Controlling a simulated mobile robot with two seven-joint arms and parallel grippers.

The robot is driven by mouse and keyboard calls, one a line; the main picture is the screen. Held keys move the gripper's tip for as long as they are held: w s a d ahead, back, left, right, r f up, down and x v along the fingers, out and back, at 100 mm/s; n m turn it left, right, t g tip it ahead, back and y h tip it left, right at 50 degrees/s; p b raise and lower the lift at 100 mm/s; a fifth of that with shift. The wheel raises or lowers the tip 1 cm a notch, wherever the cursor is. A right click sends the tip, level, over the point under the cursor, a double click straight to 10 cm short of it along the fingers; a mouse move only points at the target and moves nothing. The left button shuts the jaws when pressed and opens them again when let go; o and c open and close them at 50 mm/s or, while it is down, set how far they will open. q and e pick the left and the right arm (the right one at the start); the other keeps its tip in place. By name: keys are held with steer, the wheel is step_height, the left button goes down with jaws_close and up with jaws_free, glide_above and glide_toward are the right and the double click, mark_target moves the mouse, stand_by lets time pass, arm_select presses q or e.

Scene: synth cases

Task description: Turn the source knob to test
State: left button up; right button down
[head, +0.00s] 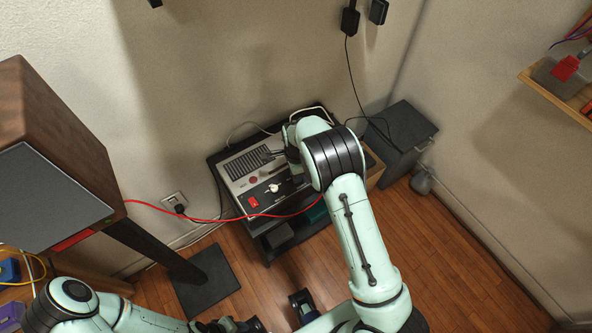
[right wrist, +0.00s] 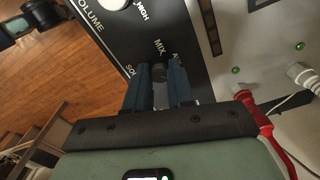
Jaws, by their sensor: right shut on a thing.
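The source knob (right wrist: 160,72) is a small dark knob on the black part of the device panel (right wrist: 205,72), seen in the right wrist view. The printed word MIX stands just above it; a label starting with SO is partly covered to its left. My right gripper (right wrist: 161,80) is shut on the knob, one dark blue finger on each side. No TEST label and no pointer mark are visible. In the head view the device (head: 240,165) stands by the wall, and my right arm covers the knob. My left gripper (head: 235,325) is at the bottom edge, partly cut off.
A white volume knob (right wrist: 113,3) is close by. A red plug (right wrist: 250,105) and a white plug (right wrist: 303,76) stick out to the right. The red cable (head: 150,207) crosses left to a wooden cabinet (head: 40,110). A dark box (head: 400,137) stands right of the device.

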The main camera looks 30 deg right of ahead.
arm_select(q)
steer(key=shift+w+r+p, duration=0.35)
steer(key=shift+r+p, duration=0.3)
steer(key=shift+r, duration=0.25)
arm_select(e)
steer(key=shift+r+m, duration=0.1)
steer(key=shift+m, duration=1.2)
arm_select(q)
steer(key=shift+r, duration=0.1)
arm_select(e)
steer(key=c, duration=1)
jaws_free()
arm_select(q)
steer(key=shift+w+r+p, duration=0.45)
steer(key=shift+r+p, duration=0.3)
arm_select(e)
step_height(320, 180, up, 13)
steer(key=shift+r, duration=0.15)
